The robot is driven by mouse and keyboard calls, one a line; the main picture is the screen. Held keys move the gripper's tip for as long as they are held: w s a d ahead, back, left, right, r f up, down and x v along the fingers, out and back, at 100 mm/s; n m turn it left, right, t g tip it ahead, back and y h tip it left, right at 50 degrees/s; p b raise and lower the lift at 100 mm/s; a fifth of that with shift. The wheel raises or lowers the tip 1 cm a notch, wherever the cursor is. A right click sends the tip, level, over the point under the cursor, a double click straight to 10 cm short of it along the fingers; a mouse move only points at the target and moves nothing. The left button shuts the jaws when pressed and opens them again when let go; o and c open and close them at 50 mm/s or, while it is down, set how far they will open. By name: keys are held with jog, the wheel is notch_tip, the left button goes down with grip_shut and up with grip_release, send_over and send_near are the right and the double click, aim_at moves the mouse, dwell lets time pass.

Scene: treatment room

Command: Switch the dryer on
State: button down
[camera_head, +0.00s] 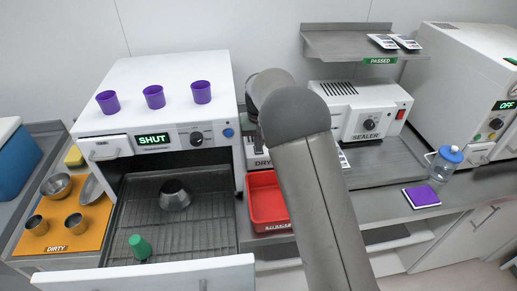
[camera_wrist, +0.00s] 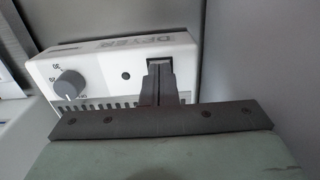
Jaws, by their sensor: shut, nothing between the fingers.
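The dryer (camera_wrist: 110,62) is a white box marked DRYER in the wrist view, with a grey knob (camera_wrist: 69,84) at left and a row of vent slots. A small dark rocker switch (camera_wrist: 158,61) sits at its right side. My gripper (camera_wrist: 163,76) is shut and empty, its fingertips right at the switch and covering its lower part. I cannot tell whether they touch it or which way it is set.
A red tray (camera_head: 262,203) sits in front of the dryer. At left, a white washer (camera_head: 150,80) reading SHUT has purple cups on top and an open lower drawer with a rack. A sealer (camera_head: 352,108) stands to the right, below a shelf (camera_head: 340,45).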

jog(key=shift+r+p, duration=2.3)
jog(key=shift+r, duration=1.1)
jog(key=s+d+r+m, duration=0.1)
jog(key=s+d+r, duration=0.3)
jog(key=s+d, duration=0.25)
jog(key=s+d+r+m, duration=0.1)
jog(key=s+d+r, duration=0.35)
jog(key=s, duration=0.35)
jog(key=s+d+f, duration=0.2)
jog(key=s+d, duration=0.1)
jog(key=s, duration=0.8)
jog(key=s+d+f+t+b, duration=0.1)
jog(key=s+d, duration=0.3)
jog(key=s, duration=0.7)
jog(key=shift+s+f, duration=0.3)
jog(key=shift+f, duration=0.2)
